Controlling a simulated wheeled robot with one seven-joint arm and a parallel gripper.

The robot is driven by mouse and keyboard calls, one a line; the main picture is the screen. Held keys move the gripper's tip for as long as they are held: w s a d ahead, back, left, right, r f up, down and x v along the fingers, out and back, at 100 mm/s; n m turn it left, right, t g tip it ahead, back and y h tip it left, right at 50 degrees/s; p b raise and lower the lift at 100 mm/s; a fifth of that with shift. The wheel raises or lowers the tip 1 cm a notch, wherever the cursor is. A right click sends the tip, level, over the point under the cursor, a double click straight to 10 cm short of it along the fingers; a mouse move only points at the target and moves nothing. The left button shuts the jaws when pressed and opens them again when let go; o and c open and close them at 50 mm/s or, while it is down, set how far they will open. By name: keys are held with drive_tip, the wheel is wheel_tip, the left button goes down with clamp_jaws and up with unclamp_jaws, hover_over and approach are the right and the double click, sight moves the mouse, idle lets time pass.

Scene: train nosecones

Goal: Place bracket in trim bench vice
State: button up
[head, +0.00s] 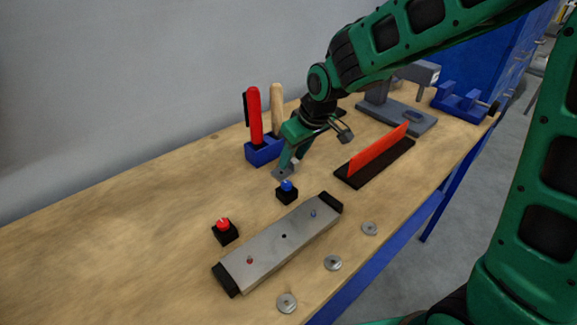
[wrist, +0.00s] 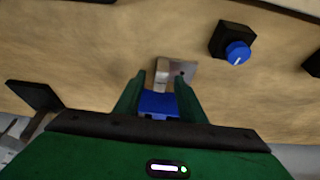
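The bracket (head: 283,173) is a small grey metal piece at the tips of my gripper, just behind the blue button. In the wrist view the bracket (wrist: 181,72) has a flat plate with a hole and a raised part. My gripper (wrist: 159,82) is open, pointing down, its two green fingers apart with the bracket's raised part in line with the gap. It also shows in the head view (head: 286,168). I cannot tell whether a finger touches the bracket. The blue vice (head: 459,103) stands at the bench's far right end, well away from my gripper.
A blue tool block (head: 263,152) with red and wooden handles stands close behind my gripper. An orange plate (head: 378,147) stands upright in a black base between me and the vice. A grey drill-press-like machine (head: 398,115) is beside the vice. Blue (head: 287,187) and red (head: 224,227) buttons stand nearby.

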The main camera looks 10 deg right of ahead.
drive_tip(key=shift+c, duration=0.6)
clamp_jaws()
drive_tip(key=shift+r, duration=0.45)
drive_tip(key=r, duration=0.3)
drive_tip(key=shift+s+a+r, duration=0.25)
drive_tip(key=shift+a+r, duration=0.15)
drive_tip(key=s+a+r, duration=0.6)
drive_tip(key=a, duration=0.2)
drive_tip(key=shift+s+a, duration=0.2)
drive_tip(key=shift+s, duration=0.15)
